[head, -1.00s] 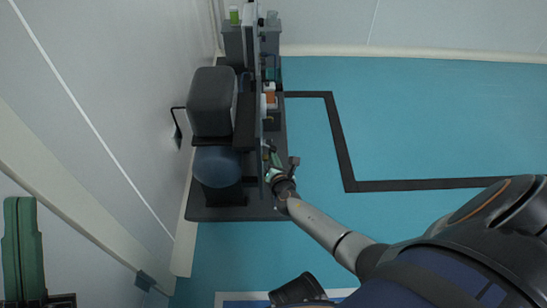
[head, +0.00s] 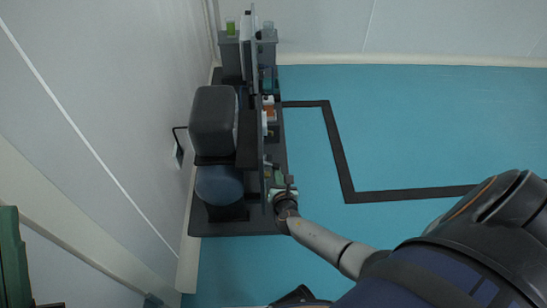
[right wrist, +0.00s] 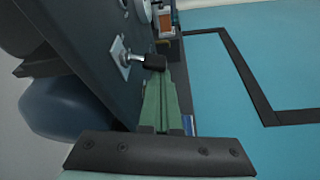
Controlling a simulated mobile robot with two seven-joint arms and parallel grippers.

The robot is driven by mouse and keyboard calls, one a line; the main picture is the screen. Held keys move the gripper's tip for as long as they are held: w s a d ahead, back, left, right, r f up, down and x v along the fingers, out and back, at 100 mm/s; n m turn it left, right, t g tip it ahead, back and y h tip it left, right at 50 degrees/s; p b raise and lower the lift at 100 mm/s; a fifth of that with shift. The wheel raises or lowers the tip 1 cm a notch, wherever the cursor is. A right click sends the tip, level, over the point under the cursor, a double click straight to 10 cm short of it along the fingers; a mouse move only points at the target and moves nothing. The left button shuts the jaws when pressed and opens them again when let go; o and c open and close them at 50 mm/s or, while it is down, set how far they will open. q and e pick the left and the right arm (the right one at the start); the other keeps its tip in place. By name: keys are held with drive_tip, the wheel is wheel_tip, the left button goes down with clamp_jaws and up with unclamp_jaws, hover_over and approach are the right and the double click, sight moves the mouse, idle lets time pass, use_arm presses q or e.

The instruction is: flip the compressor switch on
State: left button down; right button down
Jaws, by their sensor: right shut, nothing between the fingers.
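The compressor switch (right wrist: 136,60) is a metal toggle with a black tip. It stands out from a small metal plate on the dark upright panel (right wrist: 88,48) in the right wrist view, its tip pointing right. My right gripper (right wrist: 163,80) has green fingers, shut and empty. Their tips are just below the black tip in that view; I cannot tell if they touch it. In the head view my right gripper (head: 274,176) is at the panel's right side, and the switch cannot be made out. The blue compressor tank (head: 218,184) lies left of the panel.
Bottles and small items (head: 268,112) stand farther along the panel's right side. The wall (head: 110,110) is close on the left. Blue floor (head: 400,125) with a black line is open on the right.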

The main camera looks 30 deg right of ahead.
sight(279, 166)
use_arm(q)
drive_tip(key=r+p, duration=0.2)
drive_tip(key=r, duration=0.1)
drive_tip(key=r+p, duration=0.1)
drive_tip(key=r, duration=0.1)
drive_tip(key=shift+w+a, duration=0.2)
drive_tip(key=shift+a, duration=0.1)
use_arm(e)
drive_tip(key=n, duration=0.1)
drive_tip(key=r+n+h, duration=0.1)
drive_tip(key=n, duration=0.1)
drive_tip(key=r+n+g+h, duration=0.1)
drive_tip(key=shift+s+d, duration=0.15)
drive_tip(key=shift+d, duration=0.15)
use_arm(q)
drive_tip(key=shift+p, duration=0.35)
use_arm(e)
drive_tip(key=shift+r, duration=0.15)
use_arm(q)
drive_tip(key=shift+w+r+p, duration=0.1)
drive_tip(key=shift+r+p, duration=0.6)
drive_tip(key=shift+p, duration=0.05)
use_arm(e)
drive_tip(key=shift+r, duration=0.75)
use_arm(q)
drive_tip(key=shift+f, duration=0.1)
